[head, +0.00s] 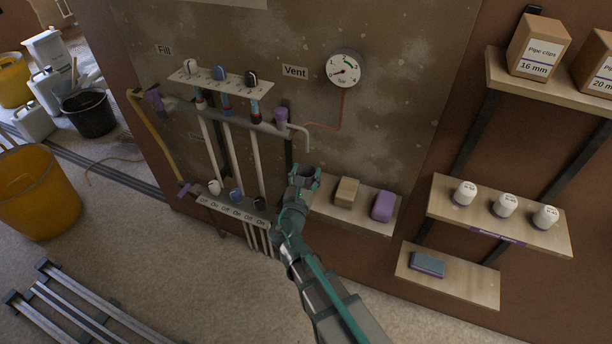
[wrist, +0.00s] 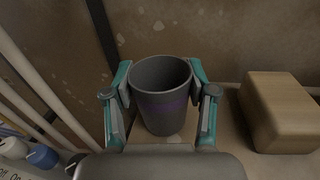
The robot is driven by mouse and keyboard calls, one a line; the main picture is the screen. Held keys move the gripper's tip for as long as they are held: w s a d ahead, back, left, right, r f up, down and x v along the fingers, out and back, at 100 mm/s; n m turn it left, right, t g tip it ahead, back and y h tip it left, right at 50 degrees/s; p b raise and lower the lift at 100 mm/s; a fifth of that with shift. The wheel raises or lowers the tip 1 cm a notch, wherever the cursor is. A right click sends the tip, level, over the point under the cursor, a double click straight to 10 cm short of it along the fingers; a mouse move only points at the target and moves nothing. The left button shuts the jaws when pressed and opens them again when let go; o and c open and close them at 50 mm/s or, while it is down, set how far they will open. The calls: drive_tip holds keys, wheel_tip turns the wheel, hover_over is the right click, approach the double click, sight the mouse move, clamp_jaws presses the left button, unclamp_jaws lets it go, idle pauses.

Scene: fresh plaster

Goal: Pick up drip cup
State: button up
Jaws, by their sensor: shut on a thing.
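The drip cup (wrist: 161,103) is a dark grey cup with a purple band. In the wrist view it stands upright between the two fingers of my gripper (wrist: 162,88), which are shut on its sides. In the head view my gripper (head: 305,172) is at the left end of a small wooden shelf (head: 330,211), below the vent pipe. The cup (head: 307,175) is mostly hidden there by my gripper. Whether the cup's base touches the shelf cannot be told.
A tan block (head: 347,192) and a purple item (head: 383,206) sit on the shelf to the right of my gripper. Valve pipes and a lower knob panel (head: 235,208) stand close on the left. The vent pipe (head: 298,130) hangs above. More shelves are at the right.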

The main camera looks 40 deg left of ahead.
sight(306, 167)
wheel_tip(306, 167, up, 3)
drive_tip(key=s+d+r+p, duration=0.7)
drive_tip(key=s+r+p, duration=0.2)
drive_tip(key=p, duration=0.9)
drive_tip(key=s, duration=0.2)
drive_tip(key=shift+s+d+r, duration=0.3)
drive_tip(key=shift+s+r, duration=0.05)
